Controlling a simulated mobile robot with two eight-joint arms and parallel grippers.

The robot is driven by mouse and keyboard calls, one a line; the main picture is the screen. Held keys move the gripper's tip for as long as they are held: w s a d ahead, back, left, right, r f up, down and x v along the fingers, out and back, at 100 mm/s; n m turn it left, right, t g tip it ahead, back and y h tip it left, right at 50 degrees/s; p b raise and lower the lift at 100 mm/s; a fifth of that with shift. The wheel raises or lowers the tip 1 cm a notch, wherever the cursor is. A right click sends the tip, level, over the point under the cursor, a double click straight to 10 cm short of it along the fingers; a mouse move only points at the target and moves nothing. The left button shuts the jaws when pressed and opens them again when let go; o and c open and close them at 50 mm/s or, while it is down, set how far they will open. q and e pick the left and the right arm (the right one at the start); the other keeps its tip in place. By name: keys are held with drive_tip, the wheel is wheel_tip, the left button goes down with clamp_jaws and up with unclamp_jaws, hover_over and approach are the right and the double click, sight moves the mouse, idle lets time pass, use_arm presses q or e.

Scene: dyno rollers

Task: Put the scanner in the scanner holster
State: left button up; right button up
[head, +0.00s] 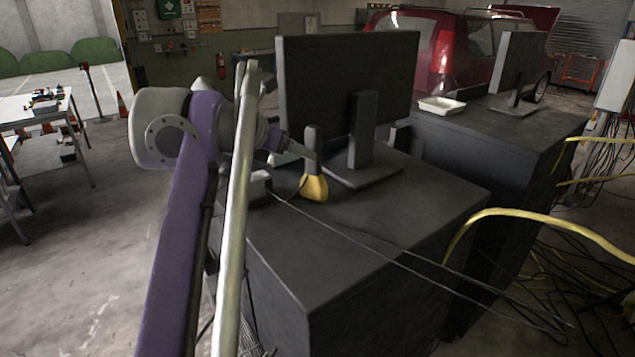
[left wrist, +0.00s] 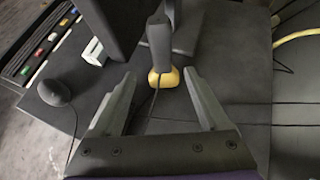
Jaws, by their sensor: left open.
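The scanner (head: 315,188) has a yellow head and a dark grey handle. It stands on the dark cabinet top in front of a monitor, handle up, with a cable running from it. In the left wrist view the scanner (left wrist: 160,45) is just beyond and between the fingertips. My left gripper (left wrist: 159,76) is open, with nothing gripped. In the head view my left gripper (head: 298,147) is beside the scanner handle, mostly hidden by my arm. I cannot pick out the scanner holster for certain. My right gripper is not in view.
The monitor (head: 345,85) stands close behind the scanner. A dark mouse (left wrist: 54,92) and a small white object (left wrist: 95,52) lie to its left. Thin cables cross the cabinet top (head: 400,215). A white tray (head: 442,105) is on the farther cabinet. The near top is mostly clear.

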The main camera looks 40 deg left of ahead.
sight(310, 175)
use_arm(q)
drive_tip(key=x, duration=0.7)
drive_tip(key=shift+w+d, duration=0.1)
drive_tip(key=shift+w, duration=0.2)
drive_tip(key=shift+c, duration=0.3)
clamp_jaws()
idle(0.8)
